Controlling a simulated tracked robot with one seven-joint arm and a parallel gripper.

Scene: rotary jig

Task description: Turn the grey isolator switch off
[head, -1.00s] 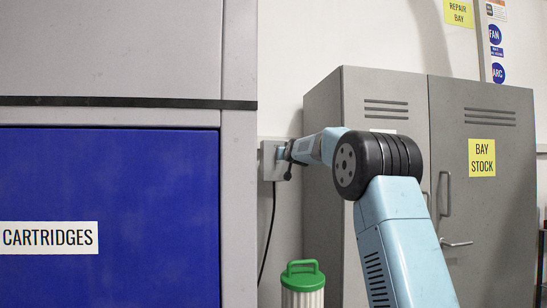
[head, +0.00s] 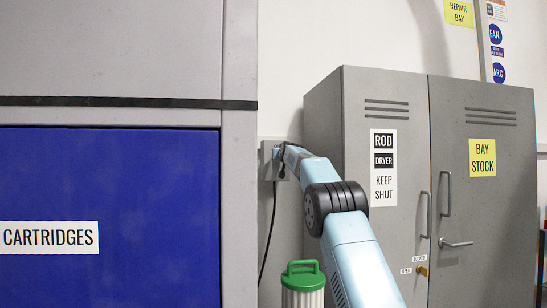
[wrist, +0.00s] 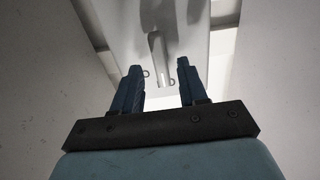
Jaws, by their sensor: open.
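The grey isolator switch (head: 268,163) is a small box on the wall between the blue-fronted cabinet and the grey locker, with a dark cable below it. My arm's end covers much of it in the head view. In the wrist view a pale grey box face (wrist: 206,42) shows beyond the fingers, with a slim grey handle (wrist: 157,55) hanging down. Small metal loops show near the handle's lower end. My gripper (wrist: 159,66) is open and empty, its two dark blue fingers either side of the handle in the picture. I cannot tell whether they touch it.
A blue-fronted cabinet labelled CARTRIDGES (head: 110,190) stands close on the left. A grey locker (head: 440,120) with two doors stands on the right, leaving a narrow gap. A green-topped white canister (head: 303,285) stands below, near my arm. A cable (head: 266,240) hangs down the wall.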

